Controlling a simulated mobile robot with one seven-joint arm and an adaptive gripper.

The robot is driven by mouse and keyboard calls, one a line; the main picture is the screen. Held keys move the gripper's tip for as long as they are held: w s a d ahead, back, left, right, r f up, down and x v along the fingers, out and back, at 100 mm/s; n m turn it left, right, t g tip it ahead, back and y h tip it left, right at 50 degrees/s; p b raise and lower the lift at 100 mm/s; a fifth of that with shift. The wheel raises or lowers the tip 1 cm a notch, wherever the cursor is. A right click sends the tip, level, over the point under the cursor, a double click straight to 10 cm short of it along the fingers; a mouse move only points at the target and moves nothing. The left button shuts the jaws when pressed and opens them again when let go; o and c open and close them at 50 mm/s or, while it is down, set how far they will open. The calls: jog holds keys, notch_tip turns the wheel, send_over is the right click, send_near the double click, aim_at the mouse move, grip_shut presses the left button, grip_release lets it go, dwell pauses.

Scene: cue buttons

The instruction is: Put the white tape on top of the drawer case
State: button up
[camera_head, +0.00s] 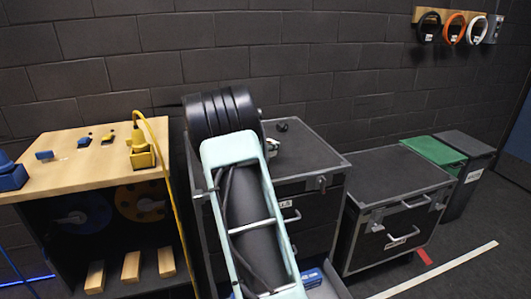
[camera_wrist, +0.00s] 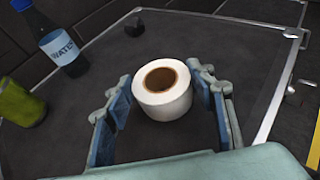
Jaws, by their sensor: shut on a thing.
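The white tape (camera_wrist: 168,105) is a roll with a brown core. In the wrist view it sits between the two fingers of my gripper (camera_wrist: 162,80), which is shut on it. The tape is over or on the black top of a metal-edged case (camera_wrist: 245,60); I cannot tell whether it touches. In the head view this looks like the middle case with drawer handles (camera_head: 312,160), partly hidden behind my arm. A lower case with two handles (camera_head: 398,187) stands to its right. My arm hides the tape in the head view.
A water bottle (camera_wrist: 58,45), a green can (camera_wrist: 18,103) and a small dark object (camera_wrist: 134,27) stand on the case top. A wooden-topped bench (camera_head: 75,160) is on the left, with a yellow cable (camera_head: 160,165). Green and black bins (camera_head: 435,151) stand far right.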

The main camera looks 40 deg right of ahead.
jog(key=shift+w+d+f, duration=0.1)
jog(key=shift+d+f, duration=0.05)
jog(key=shift+f, duration=1.6)
jog(key=shift+f+b, duration=0.15)
jog(key=shift+b, duration=0.25)
jog(key=o, duration=1.2)
jog(key=shift+c, duration=0.2)
jog(key=shift+r, duration=0.2)
jog(key=v, duration=1.2)
